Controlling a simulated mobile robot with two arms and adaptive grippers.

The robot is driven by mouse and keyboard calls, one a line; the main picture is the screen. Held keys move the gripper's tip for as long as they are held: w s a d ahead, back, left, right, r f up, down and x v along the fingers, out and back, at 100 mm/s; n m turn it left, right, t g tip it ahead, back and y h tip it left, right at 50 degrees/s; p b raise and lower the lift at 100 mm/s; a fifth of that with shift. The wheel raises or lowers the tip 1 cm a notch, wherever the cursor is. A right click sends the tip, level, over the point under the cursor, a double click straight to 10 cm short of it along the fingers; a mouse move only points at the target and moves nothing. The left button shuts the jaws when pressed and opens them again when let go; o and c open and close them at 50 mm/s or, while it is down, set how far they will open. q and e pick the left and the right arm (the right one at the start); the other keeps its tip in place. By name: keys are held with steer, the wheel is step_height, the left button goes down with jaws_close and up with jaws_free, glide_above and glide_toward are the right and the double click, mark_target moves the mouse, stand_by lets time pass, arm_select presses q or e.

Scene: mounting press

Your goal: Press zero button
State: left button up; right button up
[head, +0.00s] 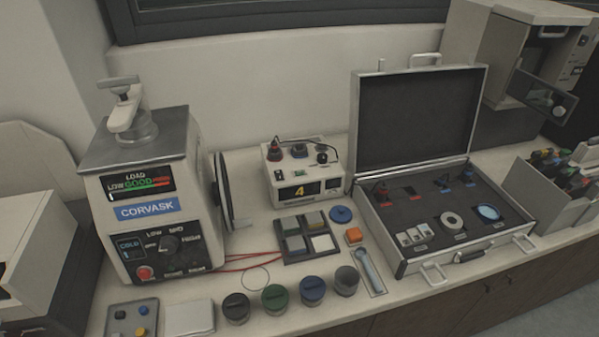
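No button can be read as "zero" at this size. A small white meter box (276,187) stands mid-counter with a yellow "4" on its dark display (299,191). The mounting press (150,190), marked CORVASK, stands at the left with a dial (169,244) and a round red button (145,272). A grey panel (118,329) with several coloured buttons is at the bottom left. Neither of my grippers is in view.
An open case (402,268) with foam-held parts stands right of the meter box. Red wires (250,256) run beside the press. A grey bin (545,194) is far right.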

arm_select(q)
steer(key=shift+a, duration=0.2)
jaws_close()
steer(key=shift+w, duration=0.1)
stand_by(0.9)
